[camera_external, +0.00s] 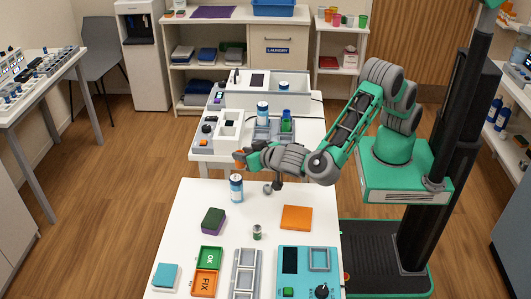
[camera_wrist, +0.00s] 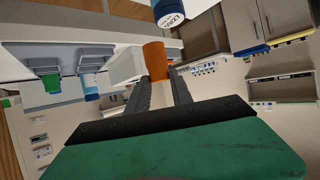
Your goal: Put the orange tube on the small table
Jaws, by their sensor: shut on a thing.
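My gripper (camera_external: 245,161) is shut on the orange tube (camera_external: 238,155), above the gap between two white tables. In the wrist view the tube (camera_wrist: 154,58) stands out between my gripper's two dark fingers (camera_wrist: 161,88). The tube's gripped end is partly hidden by the fingers. The near white table (camera_external: 195,200) lies in front and the far white table (camera_external: 308,150) behind. I cannot tell from the pictures which one is the small table.
On the near table stand a blue bottle (camera_external: 236,188), a small can (camera_external: 256,232), a dark green-and-purple block (camera_external: 213,221), an orange pad (camera_external: 296,217) and a turquoise device (camera_external: 307,262). Bottles and devices crowd the far table. The near table's far left corner is clear.

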